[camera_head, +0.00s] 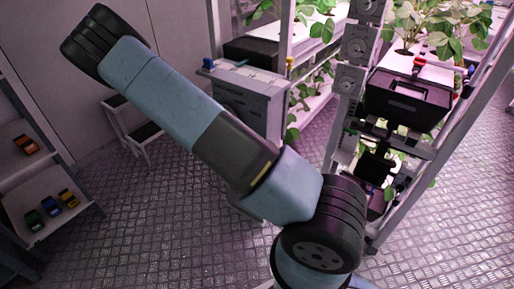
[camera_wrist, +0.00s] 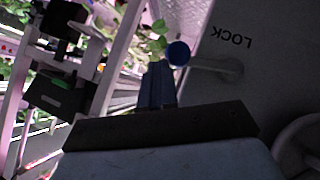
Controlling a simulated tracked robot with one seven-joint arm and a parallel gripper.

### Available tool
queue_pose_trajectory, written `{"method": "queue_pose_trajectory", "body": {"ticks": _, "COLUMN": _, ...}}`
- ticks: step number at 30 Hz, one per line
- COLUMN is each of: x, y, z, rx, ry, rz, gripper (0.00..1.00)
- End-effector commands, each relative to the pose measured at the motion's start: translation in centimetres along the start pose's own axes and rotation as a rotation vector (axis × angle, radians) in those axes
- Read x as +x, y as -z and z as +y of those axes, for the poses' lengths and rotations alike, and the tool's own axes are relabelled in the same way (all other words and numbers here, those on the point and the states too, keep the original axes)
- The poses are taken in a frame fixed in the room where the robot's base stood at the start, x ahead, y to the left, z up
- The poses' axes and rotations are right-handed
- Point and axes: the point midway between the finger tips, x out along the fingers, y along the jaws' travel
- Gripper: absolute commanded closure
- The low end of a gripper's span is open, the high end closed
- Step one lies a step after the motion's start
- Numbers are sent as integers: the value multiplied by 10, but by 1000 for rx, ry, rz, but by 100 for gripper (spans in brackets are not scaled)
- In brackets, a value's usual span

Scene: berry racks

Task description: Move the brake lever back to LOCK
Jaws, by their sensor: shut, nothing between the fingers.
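The brake lever (camera_wrist: 215,66) is a pale grey bar with a round blue knob (camera_wrist: 178,53), on a grey panel (camera_wrist: 272,75) in the wrist view. The word LOCK (camera_wrist: 232,38) is printed on that panel, upside down and tilted, above the lever in the picture. The bar runs left from its mount to the knob. My gripper (camera_wrist: 157,68) is shut and empty, its fingers just left of and below the knob; I cannot tell whether they touch it. In the head view I cannot make out my gripper.
A grey box (camera_head: 243,103) stands behind my arm in the head view. A black bin (camera_head: 407,100) sits on the plant rack at the right. A shelf (camera_head: 50,205) with small coloured items stands at the left. Metal floor (camera_head: 150,235) is open between.

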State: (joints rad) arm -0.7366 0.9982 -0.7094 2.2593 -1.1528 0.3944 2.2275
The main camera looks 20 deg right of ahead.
Motion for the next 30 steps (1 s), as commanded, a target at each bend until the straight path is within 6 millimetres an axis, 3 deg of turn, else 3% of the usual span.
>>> {"method": "queue_pose_trajectory", "body": {"ticks": 10, "x": -25, "y": 25, "z": 20, "rx": 4, "ry": 1, "rz": 0, "gripper": 100}}
{"method": "queue_pose_trajectory", "body": {"ticks": 21, "x": -85, "y": 20, "z": 37, "rx": 2, "ry": 3, "rz": 1, "gripper": 100}}
{"method": "queue_pose_trajectory", "body": {"ticks": 30, "x": -113, "y": 18, "z": 47, "rx": 3, "ry": -1, "rz": 0, "gripper": 100}}
